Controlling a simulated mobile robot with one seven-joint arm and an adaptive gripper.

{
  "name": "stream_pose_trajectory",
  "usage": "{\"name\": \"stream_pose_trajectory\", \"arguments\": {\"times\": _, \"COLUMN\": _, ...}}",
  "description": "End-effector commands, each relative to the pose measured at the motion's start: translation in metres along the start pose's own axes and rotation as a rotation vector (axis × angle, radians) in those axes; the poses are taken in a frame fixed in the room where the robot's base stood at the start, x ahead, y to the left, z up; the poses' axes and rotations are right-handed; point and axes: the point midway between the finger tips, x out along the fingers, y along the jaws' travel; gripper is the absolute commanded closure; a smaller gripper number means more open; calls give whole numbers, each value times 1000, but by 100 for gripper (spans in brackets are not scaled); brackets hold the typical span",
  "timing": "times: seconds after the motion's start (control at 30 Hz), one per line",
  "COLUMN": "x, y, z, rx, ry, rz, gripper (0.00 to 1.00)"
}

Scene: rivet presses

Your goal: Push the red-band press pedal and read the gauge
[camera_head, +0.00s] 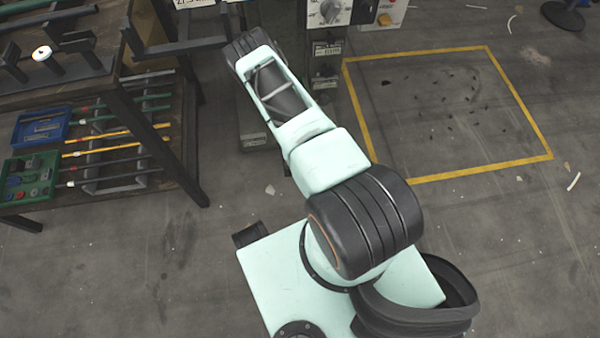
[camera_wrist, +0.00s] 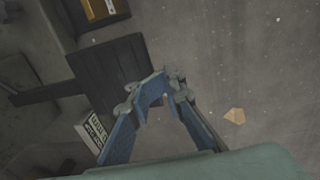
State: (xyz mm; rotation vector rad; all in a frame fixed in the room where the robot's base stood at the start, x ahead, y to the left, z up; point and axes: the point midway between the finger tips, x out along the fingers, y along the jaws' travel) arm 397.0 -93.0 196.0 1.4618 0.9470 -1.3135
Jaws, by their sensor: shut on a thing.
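My gripper (camera_wrist: 165,82) shows in the wrist view, with blue fingers drawn in toward each other. Its tips are at the right edge of a dark flat pedal plate (camera_wrist: 105,68) and appear shut on it. How far the tips overlap the plate is hard to tell. In the head view my forearm hides the gripper and the pedal. A press body (camera_head: 325,75) with a grey dial (camera_head: 330,10) stands beyond my arm. No red band can be made out, and no gauge reading is legible.
A workbench (camera_head: 130,90) with rods, a blue bin (camera_head: 40,126) and a green bin (camera_head: 28,178) stands at left. A yellow-taped floor area (camera_head: 481,176) at right is mostly clear. In the wrist view, an orange-fronted box (camera_wrist: 103,10) and a white label (camera_wrist: 97,130) flank the pedal.

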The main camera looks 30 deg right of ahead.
Motion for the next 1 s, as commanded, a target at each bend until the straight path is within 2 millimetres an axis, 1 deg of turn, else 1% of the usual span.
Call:
{"name": "stream_pose_trajectory", "arguments": {"times": 0.03, "x": -15, "y": 1, "z": 0, "rx": -1, "ry": 0, "rz": 1, "gripper": 100}}
{"name": "stream_pose_trajectory", "arguments": {"times": 0.1, "x": -24, "y": 0, "z": 0, "rx": -1, "ry": 0, "rz": 0, "gripper": 100}}
{"name": "stream_pose_trajectory", "arguments": {"times": 0.23, "x": -40, "y": -1, "z": 0, "rx": -2, "ry": 0, "rz": 1, "gripper": 100}}
{"name": "stream_pose_trajectory", "arguments": {"times": 0.4, "x": -51, "y": -2, "z": 0, "rx": -1, "ry": 0, "rz": 2, "gripper": 100}}
{"name": "stream_pose_trajectory", "arguments": {"times": 0.57, "x": -54, "y": -3, "z": 0, "rx": -1, "ry": 0, "rz": 2, "gripper": 100}}
{"name": "stream_pose_trajectory", "arguments": {"times": 1.0, "x": -53, "y": -3, "z": 0, "rx": -1, "ry": 0, "rz": 2, "gripper": 100}}
